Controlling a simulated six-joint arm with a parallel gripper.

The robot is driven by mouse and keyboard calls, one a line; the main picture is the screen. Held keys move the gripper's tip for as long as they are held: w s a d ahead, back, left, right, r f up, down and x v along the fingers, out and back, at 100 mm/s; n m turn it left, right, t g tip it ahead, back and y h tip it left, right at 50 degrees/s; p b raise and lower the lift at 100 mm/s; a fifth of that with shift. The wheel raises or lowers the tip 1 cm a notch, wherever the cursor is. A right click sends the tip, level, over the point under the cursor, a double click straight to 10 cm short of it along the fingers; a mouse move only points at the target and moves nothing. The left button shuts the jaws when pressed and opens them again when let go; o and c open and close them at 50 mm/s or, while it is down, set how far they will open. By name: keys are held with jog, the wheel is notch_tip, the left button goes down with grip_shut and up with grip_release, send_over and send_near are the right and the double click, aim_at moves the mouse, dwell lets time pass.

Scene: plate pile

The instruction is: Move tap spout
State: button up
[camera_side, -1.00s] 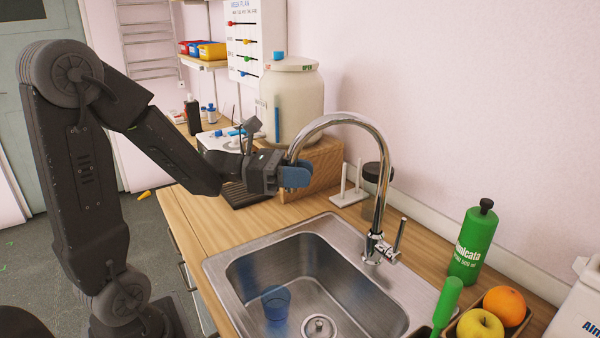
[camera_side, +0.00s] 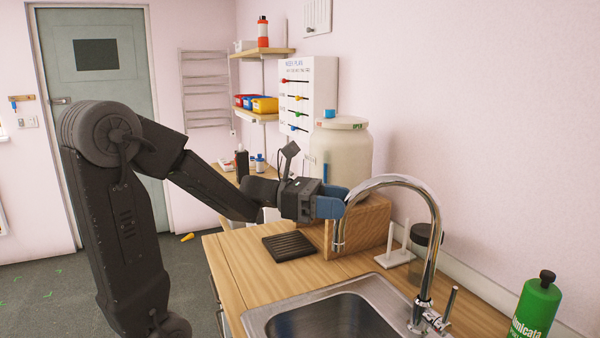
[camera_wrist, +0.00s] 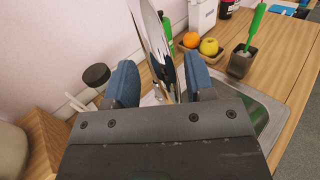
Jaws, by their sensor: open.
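The chrome tap (camera_side: 432,230) stands behind the sink, and its curved spout (camera_side: 385,183) arches left with its end hanging down. My gripper (camera_side: 332,203) is at the spout's hanging end, level with its upper part. Its blue fingers are apart. In the wrist view the shiny spout (camera_wrist: 157,40) shows between and beyond the two fingers (camera_wrist: 162,80). I cannot tell whether either finger touches it. The tap handle (camera_side: 450,300) sticks up to the right of the tap's base.
The steel sink (camera_side: 270,312) lies below. A wooden block (camera_side: 370,228), a large cream jar (camera_side: 342,160), a white peg stand (camera_side: 397,255) and a dark-lidded jar (camera_side: 424,240) stand close by. A green bottle (camera_side: 537,308) is at right. A black ridged mat (camera_side: 288,246) lies left.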

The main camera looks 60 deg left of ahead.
jog(key=s+a+r, duration=0.4)
jog(key=a+r, duration=0.1)
jog(key=a, duration=0.2)
jog(key=shift+s+a+r, duration=0.15)
jog(key=shift+s+a, duration=0.05)
jog(key=shift+s, duration=0.2)
